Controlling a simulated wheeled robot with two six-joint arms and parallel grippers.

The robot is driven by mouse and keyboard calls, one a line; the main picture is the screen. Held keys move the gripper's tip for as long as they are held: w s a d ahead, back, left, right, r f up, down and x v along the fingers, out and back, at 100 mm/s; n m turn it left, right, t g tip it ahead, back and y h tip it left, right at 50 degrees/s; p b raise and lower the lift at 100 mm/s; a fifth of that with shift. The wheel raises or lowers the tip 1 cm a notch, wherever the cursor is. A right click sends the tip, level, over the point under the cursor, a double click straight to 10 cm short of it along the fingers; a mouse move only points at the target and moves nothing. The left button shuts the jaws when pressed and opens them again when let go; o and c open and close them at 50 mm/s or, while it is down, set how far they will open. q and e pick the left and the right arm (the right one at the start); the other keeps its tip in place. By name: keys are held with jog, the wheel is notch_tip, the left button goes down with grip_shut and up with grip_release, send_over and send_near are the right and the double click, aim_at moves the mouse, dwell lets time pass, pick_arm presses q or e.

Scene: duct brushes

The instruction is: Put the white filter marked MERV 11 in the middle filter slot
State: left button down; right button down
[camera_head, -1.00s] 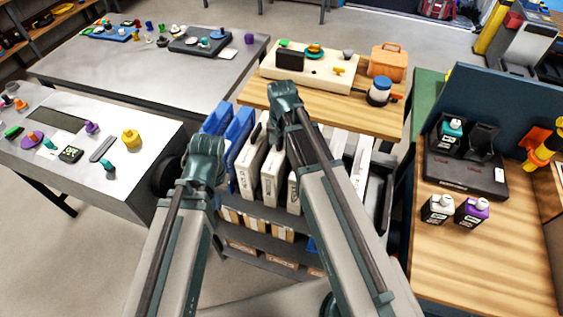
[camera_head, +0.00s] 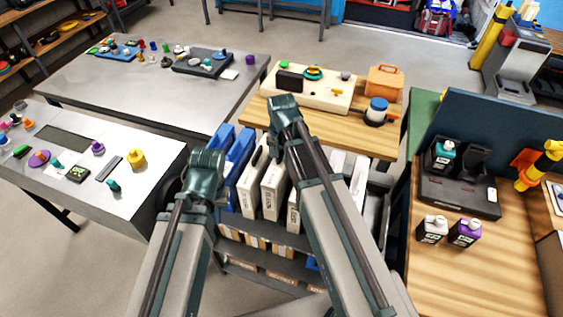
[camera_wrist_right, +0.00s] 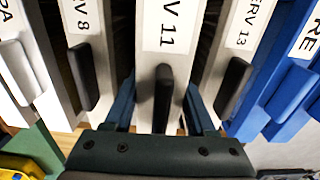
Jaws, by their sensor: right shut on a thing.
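The white MERV 11 filter (camera_wrist_right: 150,72) stands in the middle of the right wrist view, with a black handle (camera_wrist_right: 163,98) and a label ending in "V 11". My right gripper (camera_wrist_right: 160,108) is shut on this filter, one teal finger on each side. In the head view the filter (camera_head: 273,188) stands in a row in a dark cart, and my right arm hides the right gripper. My left gripper (camera_head: 206,164) is left of the row; its fingers are not clear. I cannot pick out the middle filter slot.
White filters marked 8 (camera_wrist_right: 86,62) and 13 (camera_wrist_right: 233,62) stand close on either side, with a blue filter (camera_wrist_right: 290,75) beyond. Below is a cart shelf (camera_head: 262,236). A wooden table (camera_head: 375,140) is behind, a grey table (camera_head: 130,205) left, a wooden bench (camera_head: 455,275) right.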

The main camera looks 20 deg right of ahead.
jog(key=shift+r+p, duration=6.3)
jog(key=shift+r, duration=0.65)
jog(key=shift+f, duration=0.2)
